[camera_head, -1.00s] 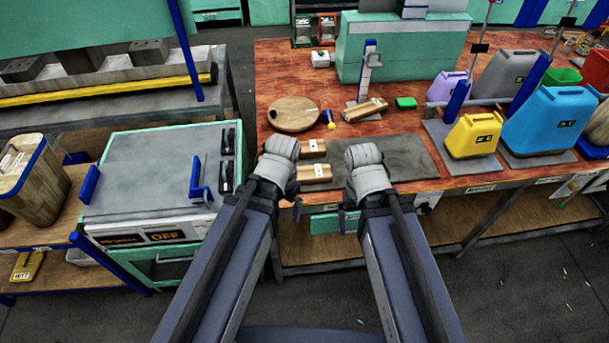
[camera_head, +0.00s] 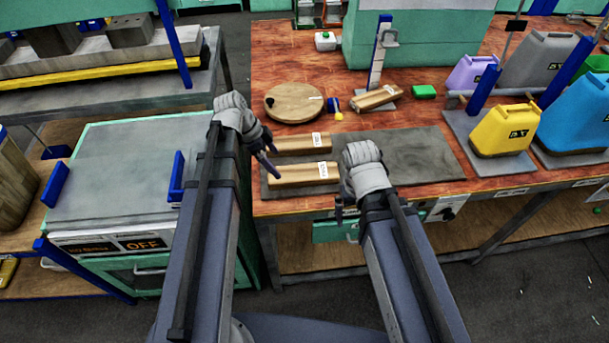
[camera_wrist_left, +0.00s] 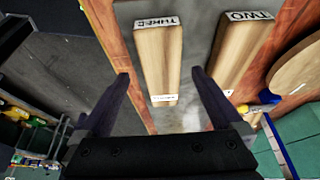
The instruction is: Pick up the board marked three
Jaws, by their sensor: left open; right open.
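The board marked three is a light wooden block with a white label reading THREE; in the left wrist view it (camera_wrist_left: 157,55) lies between my open left fingers' lines, beyond their tips. In the head view it (camera_head: 300,175) is the front block on the grey mat (camera_head: 425,155). A similar board marked TWO (camera_wrist_left: 240,55) lies beside it, behind it in the head view (camera_head: 300,143). My left gripper (camera_head: 268,162) is open and empty, at the left ends of the two boards. My right gripper (camera_head: 341,208) is open, near the table's front edge, right of the boards.
A round wooden board (camera_head: 293,102) and another wooden block (camera_head: 377,98) lie behind the mat. A blue-and-white post (camera_head: 379,55) stands there. Yellow (camera_head: 503,130) and blue (camera_head: 580,115) jugs stand to the right. An oven-like box marked OFF (camera_head: 130,165) stands left. The mat's right part is clear.

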